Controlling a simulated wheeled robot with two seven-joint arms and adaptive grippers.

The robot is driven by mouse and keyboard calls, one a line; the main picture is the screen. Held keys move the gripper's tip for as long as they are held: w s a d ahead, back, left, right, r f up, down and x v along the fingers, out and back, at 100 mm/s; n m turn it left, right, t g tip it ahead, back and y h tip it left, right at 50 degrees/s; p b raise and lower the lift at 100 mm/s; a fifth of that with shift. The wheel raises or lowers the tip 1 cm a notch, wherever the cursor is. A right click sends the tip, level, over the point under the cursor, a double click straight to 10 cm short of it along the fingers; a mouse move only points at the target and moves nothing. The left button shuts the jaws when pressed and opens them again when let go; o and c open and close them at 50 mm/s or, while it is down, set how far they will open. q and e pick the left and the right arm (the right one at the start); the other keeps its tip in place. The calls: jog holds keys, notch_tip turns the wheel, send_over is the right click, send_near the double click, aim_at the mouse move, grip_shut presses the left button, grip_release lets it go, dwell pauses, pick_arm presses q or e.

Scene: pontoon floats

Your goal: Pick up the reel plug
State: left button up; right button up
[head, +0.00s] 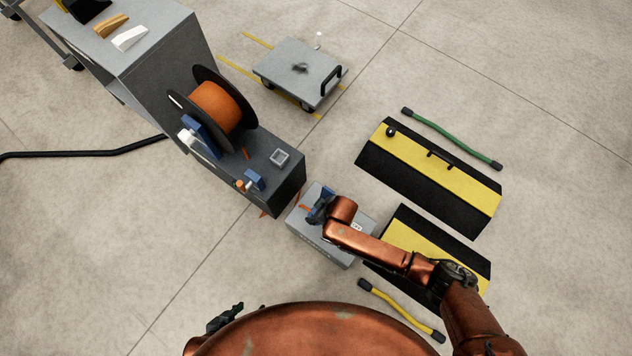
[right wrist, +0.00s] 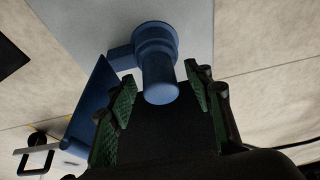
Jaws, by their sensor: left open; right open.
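A blue round-bodied piece (right wrist: 156,52) stands out from a grey box in the right wrist view, with a blue flap (right wrist: 92,105) beside it. My right gripper (head: 318,210) is over the grey box (head: 310,236). In its wrist view the open fingers (right wrist: 160,88) sit either side of the blue piece's near end, with gaps; I cannot tell whether this is the reel plug. A small orange piece (head: 240,184) lies by a blue bracket (head: 255,180) on the reel bench and may be the plug. My left gripper (head: 226,318) is low, near my body, away from these things.
The orange cable reel (head: 215,105) stands on the grey bench (head: 286,188). A grey trolley (head: 298,66) is behind. Black-yellow ramps (head: 432,165) lie to the right, with a green hose (head: 450,138) and a yellow hose (head: 400,310). The floor at left is mostly clear.

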jog(key=shift+c, duration=0.4)
grip_shut()
jog(key=shift+r, duration=0.1)
jog(key=shift+r, duration=0.4)
notch_tip(320, 180, up, 3)
jog(key=shift+p, duration=1.15)
pick_arm(q)
jog(key=s+a+r+g+y+p, duration=0.2)
jog(key=s+a+r+g+p, duration=0.15)
jog(key=s+a+r, duration=0.4)
jog(key=s+a+f+g+p, duration=0.1)
jog(key=s+a+f+p, duration=0.15)
jog(key=f, duration=0.55)
jog(key=s+a+f+p, duration=0.1)
jog(key=s+f+p, duration=0.25)
jog(key=f, duration=0.45)
notch_tip(320, 180, up, 6)
jog(key=w+p, duration=0.2)
jog(key=p, duration=0.3)
jog(key=shift+w+d+y, duration=0.25)
jog(key=shift+w+y, duration=0.1)
jog(key=shift+y, duration=0.05)
pick_arm(e)
jog(key=s+d+r, duration=0.4)
jog(key=s+r, duration=0.1)
jog(key=r, duration=0.2)
jog(key=s+d+r, duration=0.4)
jog(key=s+r, duration=0.2)
jog(key=r, duration=0.2)
jog(key=shift+d, duration=0.2)
